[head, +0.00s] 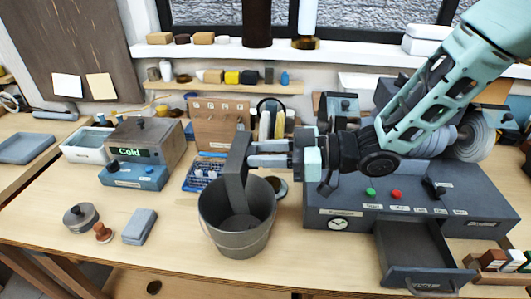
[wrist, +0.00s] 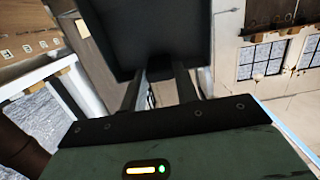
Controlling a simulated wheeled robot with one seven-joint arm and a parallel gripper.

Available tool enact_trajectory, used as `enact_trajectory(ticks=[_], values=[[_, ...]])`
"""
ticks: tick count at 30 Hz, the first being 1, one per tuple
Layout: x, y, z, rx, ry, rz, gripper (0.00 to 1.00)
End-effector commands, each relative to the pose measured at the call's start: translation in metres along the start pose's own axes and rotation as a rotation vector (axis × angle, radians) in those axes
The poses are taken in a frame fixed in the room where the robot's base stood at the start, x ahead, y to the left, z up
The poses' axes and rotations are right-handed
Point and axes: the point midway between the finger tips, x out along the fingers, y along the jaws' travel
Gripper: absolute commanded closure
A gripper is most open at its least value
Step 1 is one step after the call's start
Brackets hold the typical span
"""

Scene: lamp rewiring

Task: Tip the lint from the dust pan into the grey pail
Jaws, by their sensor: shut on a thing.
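The grey pail (head: 262,240) stands on the bench with its wire handle hanging down. My gripper (head: 252,154) is level above the pail's right rim, pointing left, and is shut on the dust pan. The dark dust pan (head: 235,172) is held steeply on edge, its lower end reaching down into the pail's mouth. In the wrist view the pan (wrist: 155,38) fills the top middle, beyond the fingers (wrist: 160,85). I cannot make out any lint on the pan or in the pail; the pail's floor is mostly hidden.
A grey control box (head: 345,200) with an open drawer (head: 405,250) stands right of the pail. A grey block (head: 140,226), a round tin (head: 81,217) and a wooden knob (head: 102,232) lie to the left.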

Motion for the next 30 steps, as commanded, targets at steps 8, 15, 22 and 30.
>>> enact_trajectory(ticks=[8,15,22,30], values=[[0.000,0.000,-0.001,0.001,-0.001,0.000,0.92],[-0.001,0.000,-0.009,0.000,-0.001,0.000,0.92],[0.000,0.000,0.000,-0.001,-0.001,0.000,0.92],[0.000,0.000,0.000,0.000,0.000,0.000,0.92]])
